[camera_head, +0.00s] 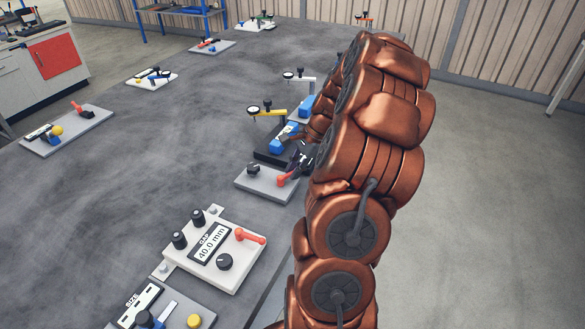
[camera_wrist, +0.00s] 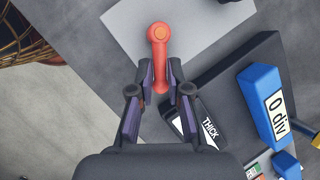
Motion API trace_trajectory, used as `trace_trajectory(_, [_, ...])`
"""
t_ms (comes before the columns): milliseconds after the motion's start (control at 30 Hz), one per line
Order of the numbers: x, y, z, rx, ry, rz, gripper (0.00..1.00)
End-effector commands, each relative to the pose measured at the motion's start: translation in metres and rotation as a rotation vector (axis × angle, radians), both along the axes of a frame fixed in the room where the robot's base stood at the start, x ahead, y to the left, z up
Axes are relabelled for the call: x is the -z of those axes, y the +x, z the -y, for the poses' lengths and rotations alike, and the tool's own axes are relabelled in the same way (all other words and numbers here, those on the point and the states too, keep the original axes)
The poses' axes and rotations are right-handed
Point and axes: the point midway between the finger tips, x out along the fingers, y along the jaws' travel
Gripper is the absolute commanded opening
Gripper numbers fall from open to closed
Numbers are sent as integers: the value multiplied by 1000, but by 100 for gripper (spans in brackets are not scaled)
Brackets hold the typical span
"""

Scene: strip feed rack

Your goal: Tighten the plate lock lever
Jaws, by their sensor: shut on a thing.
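A red lever (camera_wrist: 159,40) with an orange pivot cap stands on a light grey plate (camera_wrist: 215,25) in the wrist view. Its handle points toward my gripper (camera_wrist: 160,78), whose two fingers are closed on either side of the handle's end. In the head view the red lever (camera_head: 284,179) sits near the right end of the plate (camera_head: 262,186), beside a black knob (camera_head: 253,168). My gripper (camera_head: 299,166) reaches it from the right, and my arm hides part of that area.
A dark base with a blue block reading "0 div" (camera_wrist: 265,100) and a black "THICK" label (camera_wrist: 208,128) lies close to my gripper's right. A white "GAP 40.0 mm" panel (camera_head: 245,268) with another red lever (camera_head: 249,236) stands nearer. The middle of the table (camera_head: 140,150) is clear.

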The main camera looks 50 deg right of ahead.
Motion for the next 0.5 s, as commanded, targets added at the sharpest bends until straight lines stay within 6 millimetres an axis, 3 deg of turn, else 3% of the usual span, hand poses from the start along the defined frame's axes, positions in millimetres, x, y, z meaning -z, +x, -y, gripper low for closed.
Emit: trace_trajectory(500, [-3,-19,-13,492,-1,-2,0])
